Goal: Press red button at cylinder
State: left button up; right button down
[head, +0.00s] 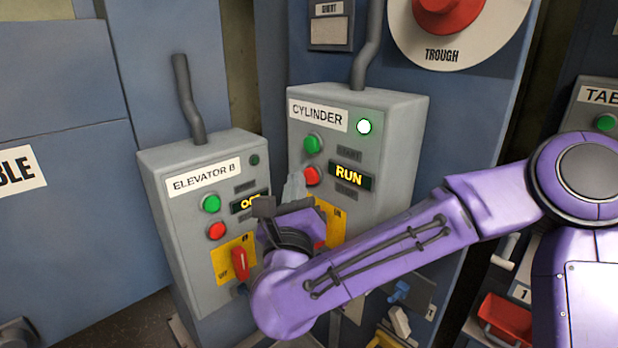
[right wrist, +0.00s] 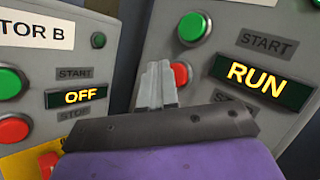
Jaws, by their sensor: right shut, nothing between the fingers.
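The grey CYLINDER box (head: 390,110) has a green button (head: 313,144), a red button (head: 312,176), a lit indicator lamp (head: 364,127) and a display reading RUN (head: 348,176). My right gripper (head: 294,187) is shut and empty, its fingertips just left of the red button in the head view. In the right wrist view the fingertips (right wrist: 158,84) partly cover the left side of the red button (right wrist: 180,74); I cannot tell whether they touch it. My left gripper is not in view.
The ELEVATOR B box (head: 190,160) stands close on the left, with green and red buttons, a display reading OFF and a red switch handle (head: 240,264) on a yellow plate. A large red TROUGH button (head: 447,14) is above. A red bin (head: 505,318) sits lower right.

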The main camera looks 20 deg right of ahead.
jog(key=shift+w+d, duration=0.1)
jog(key=shift+d, duration=0.15)
jog(key=shift+w+d, duration=0.15)
jog(key=shift+d, duration=0.3)
dwell(0.6)
dwell(0.4)
jog(key=shift+s+a+b, duration=0.3)
jog(key=shift+a+b, duration=0.4)
jog(key=shift+a, duration=0.15)
jog(key=shift+f, duration=0.1)
